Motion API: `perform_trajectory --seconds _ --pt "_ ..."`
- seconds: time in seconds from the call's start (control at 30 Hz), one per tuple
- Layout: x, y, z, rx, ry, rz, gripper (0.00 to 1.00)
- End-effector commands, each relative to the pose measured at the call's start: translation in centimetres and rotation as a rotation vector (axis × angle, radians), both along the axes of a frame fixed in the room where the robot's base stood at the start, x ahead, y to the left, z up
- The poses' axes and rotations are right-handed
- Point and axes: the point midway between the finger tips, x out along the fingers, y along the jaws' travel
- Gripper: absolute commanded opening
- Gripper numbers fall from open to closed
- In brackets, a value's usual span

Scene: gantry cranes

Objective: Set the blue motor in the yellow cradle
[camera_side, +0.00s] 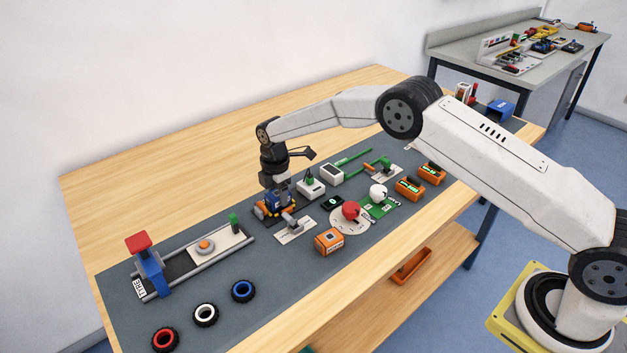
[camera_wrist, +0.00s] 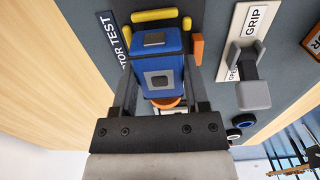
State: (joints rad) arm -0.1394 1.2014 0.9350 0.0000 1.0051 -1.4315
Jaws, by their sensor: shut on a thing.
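The blue motor (camera_wrist: 157,66), with grey patches on its faces, is between the two fingers of my gripper (camera_wrist: 160,80) in the wrist view. My gripper is shut on it. In the side view my gripper (camera_side: 277,184) points down over the motor-test station, with the blue motor (camera_side: 281,201) just under it. The yellow cradle (camera_wrist: 154,15) shows as yellow bars beyond and beside the motor in the wrist view. The motor covers its middle. I cannot tell whether the motor touches the cradle or hangs just above it.
A grip-test board with a grey clamp (camera_wrist: 253,94) stands close beside the station. An orange block (camera_wrist: 197,49) is right next to the motor. An orange box (camera_side: 328,241), white boxes (camera_side: 311,187) and a red dome (camera_side: 351,210) crowd the mat to the right. Bare wood lies behind.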

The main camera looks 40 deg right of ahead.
Motion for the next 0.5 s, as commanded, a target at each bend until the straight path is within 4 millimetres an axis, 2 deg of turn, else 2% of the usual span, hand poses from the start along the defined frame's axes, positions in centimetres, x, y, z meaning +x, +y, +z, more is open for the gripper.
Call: perform_trajectory --seconds 0.5 --pt "0.04 0.00 -0.41 0.000 -0.001 0.000 0.07"
